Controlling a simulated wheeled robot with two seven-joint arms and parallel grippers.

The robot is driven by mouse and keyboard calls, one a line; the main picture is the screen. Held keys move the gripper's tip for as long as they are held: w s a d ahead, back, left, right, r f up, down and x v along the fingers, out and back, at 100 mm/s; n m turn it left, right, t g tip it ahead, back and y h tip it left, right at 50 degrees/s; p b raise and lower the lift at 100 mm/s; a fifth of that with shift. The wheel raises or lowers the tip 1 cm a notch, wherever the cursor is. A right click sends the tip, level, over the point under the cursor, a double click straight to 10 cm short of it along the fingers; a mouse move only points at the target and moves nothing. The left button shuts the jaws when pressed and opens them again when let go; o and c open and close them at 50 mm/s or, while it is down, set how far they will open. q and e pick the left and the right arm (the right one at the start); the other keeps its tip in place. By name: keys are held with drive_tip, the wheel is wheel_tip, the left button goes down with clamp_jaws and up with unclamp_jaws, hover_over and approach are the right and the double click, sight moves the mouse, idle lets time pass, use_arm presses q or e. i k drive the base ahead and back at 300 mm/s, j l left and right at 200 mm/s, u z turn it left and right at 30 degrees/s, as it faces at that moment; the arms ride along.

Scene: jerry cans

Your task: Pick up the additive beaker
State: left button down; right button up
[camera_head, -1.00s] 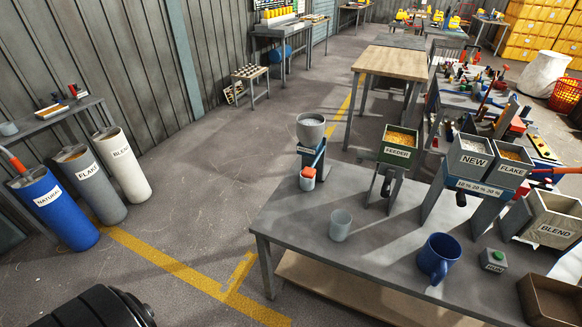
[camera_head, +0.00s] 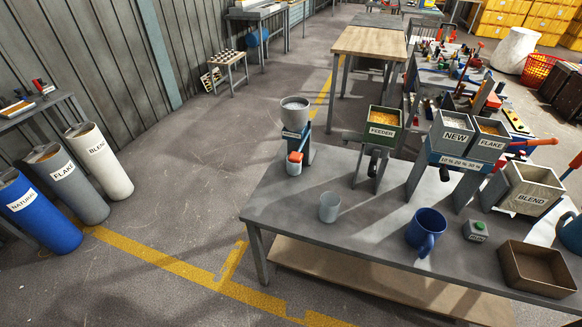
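A small pale grey beaker (camera_head: 329,207) stands upright on the grey table (camera_head: 300,228), near its left front part. Behind it, a blue stand holds a grey hopper (camera_head: 295,115) with pale contents. A red-orange part (camera_head: 295,157) and a small light cup (camera_head: 293,168) show at the front of this stand. I cannot read a label on the beaker or on the cup, so I cannot tell which is the additive beaker. Neither of my grippers is in view.
The feeder (camera_head: 383,132), a blue mug (camera_head: 426,230), a green-button box (camera_head: 477,231), a brown tray (camera_head: 538,270) and a blend bin (camera_head: 526,190) also stand on the table. Labelled cylinders (camera_head: 40,210) stand at the left. The floor before the table is clear.

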sight(293, 169)
drive_tip(key=u, duration=5.6)
drive_tip(key=z, duration=5.5)
drive_tip(key=i+j+z, duration=0.1)
drive_tip(key=j, duration=0.25)
drive_tip(key=i+j+z, duration=0.15)
drive_tip(key=j+z, duration=1.25)
drive_tip(key=i+l, duration=0.05)
